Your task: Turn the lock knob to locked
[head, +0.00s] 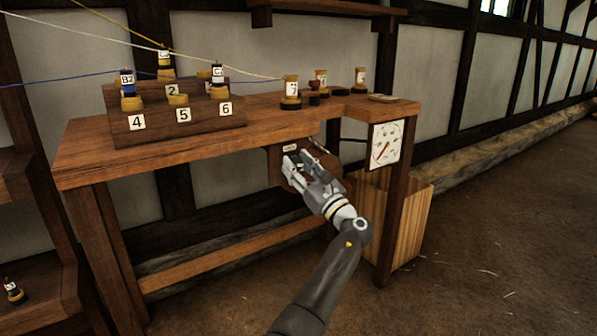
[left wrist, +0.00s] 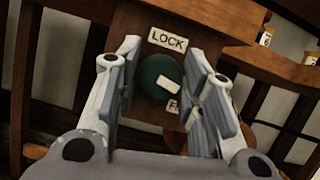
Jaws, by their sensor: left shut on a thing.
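The lock knob (left wrist: 153,70) is a round dark green knob with a white pointer mark (left wrist: 169,86) on its lower right part, off the side of the LOCK label (left wrist: 168,40). A second label (left wrist: 173,106), starting with F, is partly hidden below it. The knob sits on a wooden panel (head: 276,166) under the bench top. My left gripper (head: 296,160) is at this panel, and in the left wrist view its fingers (left wrist: 163,62) lie on both sides of the knob, shut on it. In the head view the gripper covers most of the knob. My right gripper is not in view.
The wooden bench (head: 260,117) carries a stepped rack (head: 200,114) with numbered places and bobbins on coloured strands. Several more bobbins stand at its back right. A white dial (head: 386,144) hangs at the right corner, above a wooden bin (head: 414,220). The floor at right is clear.

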